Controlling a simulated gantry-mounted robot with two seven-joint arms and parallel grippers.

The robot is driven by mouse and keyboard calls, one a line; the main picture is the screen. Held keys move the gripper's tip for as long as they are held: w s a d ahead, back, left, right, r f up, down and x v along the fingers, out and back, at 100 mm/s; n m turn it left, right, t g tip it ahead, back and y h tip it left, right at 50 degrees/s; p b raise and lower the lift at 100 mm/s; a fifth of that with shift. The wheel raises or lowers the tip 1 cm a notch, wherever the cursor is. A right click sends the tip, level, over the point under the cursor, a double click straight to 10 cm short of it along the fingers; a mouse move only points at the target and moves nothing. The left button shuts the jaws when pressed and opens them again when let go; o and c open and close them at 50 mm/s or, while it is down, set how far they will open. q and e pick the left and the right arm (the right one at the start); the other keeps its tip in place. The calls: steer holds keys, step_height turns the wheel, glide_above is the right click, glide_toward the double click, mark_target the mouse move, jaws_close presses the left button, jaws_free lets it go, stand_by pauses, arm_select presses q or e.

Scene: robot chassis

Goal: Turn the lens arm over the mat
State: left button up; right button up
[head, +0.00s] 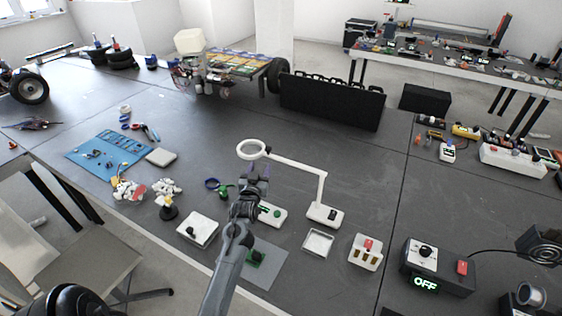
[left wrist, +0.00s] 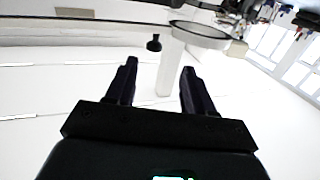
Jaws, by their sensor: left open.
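The lens arm is white: a ring lens (head: 251,149) on a thin bar (head: 297,165) that runs right to an upright post (head: 322,188) on a small base (head: 325,216). The ring points away to the left of its post, not over the mat. My left gripper (head: 258,168) is open just below the ring in the head view. In the left wrist view the ring (left wrist: 201,36) shows beyond the open fingers (left wrist: 160,75). My right gripper is out of view.
A small square tray (head: 318,242), a switch block (head: 366,251) and an OFF box (head: 437,268) line the right.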

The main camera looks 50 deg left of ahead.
mark_target(267, 151)
arm_select(q)
steer(key=x, duration=0.3)
steer(key=b+x, duration=0.1)
steer(key=x, duration=0.7)
steer(key=shift+w+d+r, duration=0.2)
steer(key=shift+w+r, duration=0.2)
steer(key=shift+c, duration=0.5)
jaws_close()
